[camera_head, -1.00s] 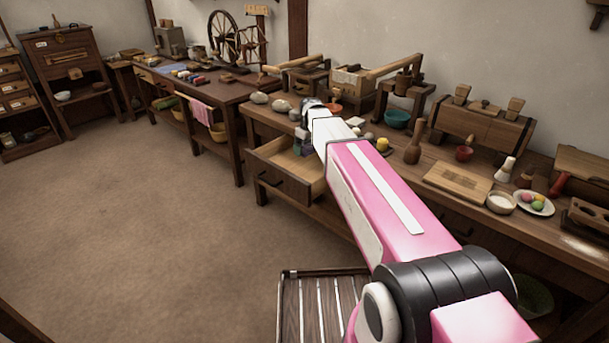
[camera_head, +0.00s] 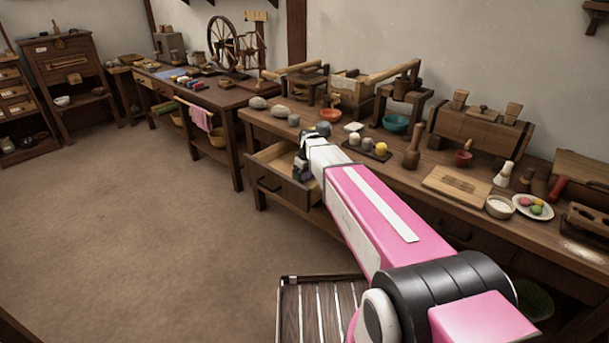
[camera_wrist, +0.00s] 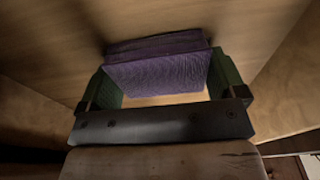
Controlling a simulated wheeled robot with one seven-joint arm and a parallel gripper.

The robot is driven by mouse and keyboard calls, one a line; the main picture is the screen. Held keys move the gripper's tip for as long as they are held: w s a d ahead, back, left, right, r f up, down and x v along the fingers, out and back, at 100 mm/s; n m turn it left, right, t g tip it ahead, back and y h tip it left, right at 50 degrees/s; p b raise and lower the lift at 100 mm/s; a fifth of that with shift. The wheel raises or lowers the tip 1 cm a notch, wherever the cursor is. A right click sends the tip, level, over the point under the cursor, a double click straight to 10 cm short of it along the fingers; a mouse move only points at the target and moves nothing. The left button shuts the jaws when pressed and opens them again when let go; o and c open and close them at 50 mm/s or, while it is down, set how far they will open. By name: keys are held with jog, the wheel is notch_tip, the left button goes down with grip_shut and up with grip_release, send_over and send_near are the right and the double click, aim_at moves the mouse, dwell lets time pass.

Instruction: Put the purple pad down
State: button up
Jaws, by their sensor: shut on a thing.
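The purple pad (camera_wrist: 158,70) shows in the wrist view as a thick, textured block between the two green-padded fingers of my gripper (camera_wrist: 165,85). My gripper is shut on it. Light wooden surfaces surround the pad, which look like the inside of the open drawer (camera_head: 282,188). In the head view my gripper (camera_head: 301,168) is over that drawer, at the left end of the long workbench. The pad is hard to make out there. I cannot tell whether the pad touches the drawer floor.
The bench top above the drawer carries grey stones (camera_head: 281,112), a dark tray with several round lumps (camera_head: 368,148), a wooden pestle (camera_head: 413,147) and a teal bowl (camera_head: 396,124). A slatted rack (camera_head: 318,305) lies at the bottom of the view. The floor to the left is clear.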

aim_at(307, 175)
jog(key=shift+f, duration=0.25)
jog(key=o, duration=0.6)
jog(key=shift+f, duration=0.1)
notch_tip(307, 175, up, 13)
jog(key=s+d, duration=0.1)
jog(key=shift+f, duration=0.2)
jog(key=shift+s, duration=0.1)
